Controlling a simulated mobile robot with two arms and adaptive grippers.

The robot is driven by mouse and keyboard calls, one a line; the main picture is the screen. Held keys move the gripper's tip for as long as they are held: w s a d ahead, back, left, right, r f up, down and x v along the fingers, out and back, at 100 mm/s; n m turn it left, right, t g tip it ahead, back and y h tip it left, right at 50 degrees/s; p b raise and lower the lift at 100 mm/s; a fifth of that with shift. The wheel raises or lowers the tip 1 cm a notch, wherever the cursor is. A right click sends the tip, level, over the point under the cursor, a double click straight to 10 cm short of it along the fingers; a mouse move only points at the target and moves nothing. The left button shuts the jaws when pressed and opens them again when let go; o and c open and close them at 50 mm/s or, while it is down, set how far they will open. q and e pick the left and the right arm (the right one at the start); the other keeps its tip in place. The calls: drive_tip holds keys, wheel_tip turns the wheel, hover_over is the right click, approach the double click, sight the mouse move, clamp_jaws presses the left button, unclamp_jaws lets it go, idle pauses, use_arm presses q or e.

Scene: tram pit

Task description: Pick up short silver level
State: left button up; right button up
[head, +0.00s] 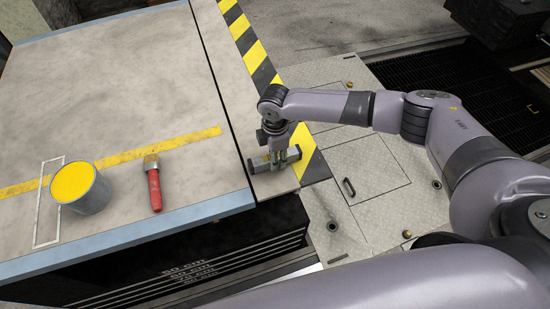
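The short silver level (258,165) lies near the front right corner of the worktop, beside the yellow and black striped edge. My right gripper (278,160) points down over the middle of the level, with its fingers at the bar. The fingers hide the middle of the level, and both ends of it show. I cannot tell whether the fingers are closed on it or only around it. My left gripper is not in view.
A yellow line crosses the worktop. Metal floor plates (365,175) lie lower, to the right.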

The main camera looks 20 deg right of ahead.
clamp_jaws()
drive_tip(key=shift+r, duration=0.1)
idle(0.3)
